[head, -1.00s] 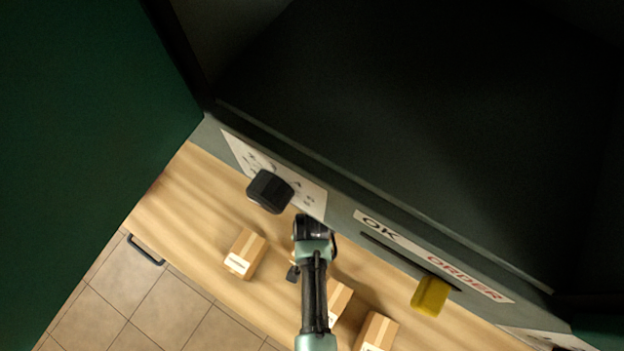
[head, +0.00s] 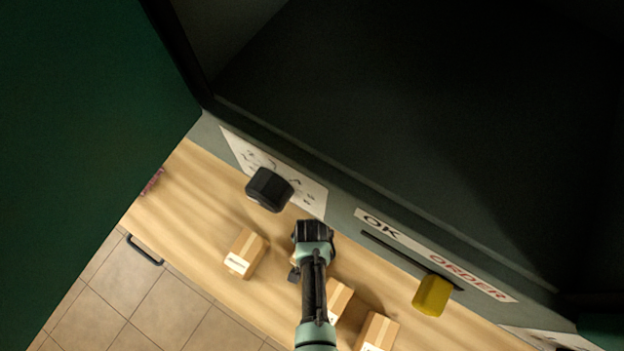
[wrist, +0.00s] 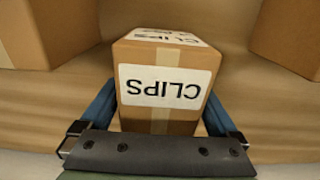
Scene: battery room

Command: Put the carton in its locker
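A brown carton with a white label reading CLIPS (wrist: 165,52) is in the middle of the wrist view, close in front of my gripper. My gripper (wrist: 162,100) has its two blue fingers spread, one on each side of the carton's near end. Whether the fingers touch its sides is not clear. In the head view my gripper (head: 312,228) is over the bench, below the grey panel edge, and hides most of what lies under it. No locker can be made out with certainty.
The wooden bench (head: 195,220) holds other cartons: one on the left (head: 246,252), one right of my arm (head: 338,298) and another farther right (head: 376,330). A green panel (head: 80,130) stands left.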

